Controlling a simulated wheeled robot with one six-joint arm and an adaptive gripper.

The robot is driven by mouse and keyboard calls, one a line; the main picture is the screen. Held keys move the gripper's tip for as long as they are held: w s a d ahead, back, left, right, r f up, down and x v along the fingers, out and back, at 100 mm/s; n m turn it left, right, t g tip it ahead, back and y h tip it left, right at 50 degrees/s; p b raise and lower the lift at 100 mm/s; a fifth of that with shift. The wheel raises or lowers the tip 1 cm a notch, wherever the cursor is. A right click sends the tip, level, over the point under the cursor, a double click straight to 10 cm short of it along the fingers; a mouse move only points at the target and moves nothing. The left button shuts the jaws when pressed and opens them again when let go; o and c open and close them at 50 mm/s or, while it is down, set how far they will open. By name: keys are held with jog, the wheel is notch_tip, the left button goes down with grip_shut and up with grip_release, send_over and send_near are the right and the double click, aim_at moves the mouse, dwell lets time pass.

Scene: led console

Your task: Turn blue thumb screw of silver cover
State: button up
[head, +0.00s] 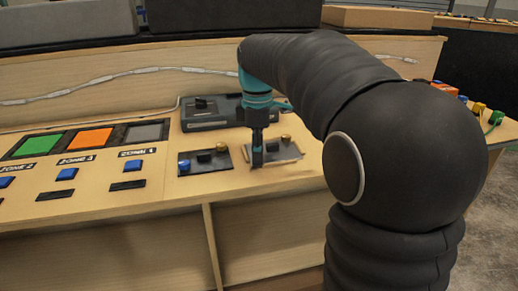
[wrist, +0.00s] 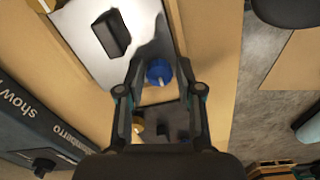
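The silver cover (head: 288,153) lies on the console top, and it fills the upper part of the wrist view (wrist: 90,45) with a black handle (wrist: 111,33) on it. The blue thumb screw (wrist: 159,71) is at the cover's near corner. My gripper (wrist: 161,66) points down over it, with one finger on each side of the screw and small gaps showing. I cannot tell how far the fingertips reach down beside it. In the head view my gripper (head: 257,160) hides the blue screw. A gold screw (head: 286,138) is at the cover's far corner.
A dark cover (head: 196,160) with its own blue screw (head: 184,165) and gold screw (head: 221,147) lies just left. A dark device (head: 212,118) stands behind. Blue buttons (head: 66,174) and coloured panels (head: 97,138) are farther left. The console's front edge is close.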

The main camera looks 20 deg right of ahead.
jog(key=shift+o, duration=0.3)
jog(key=shift+r, duration=0.1)
notch_tip(320, 180, up, 12)
dwell(0.5)
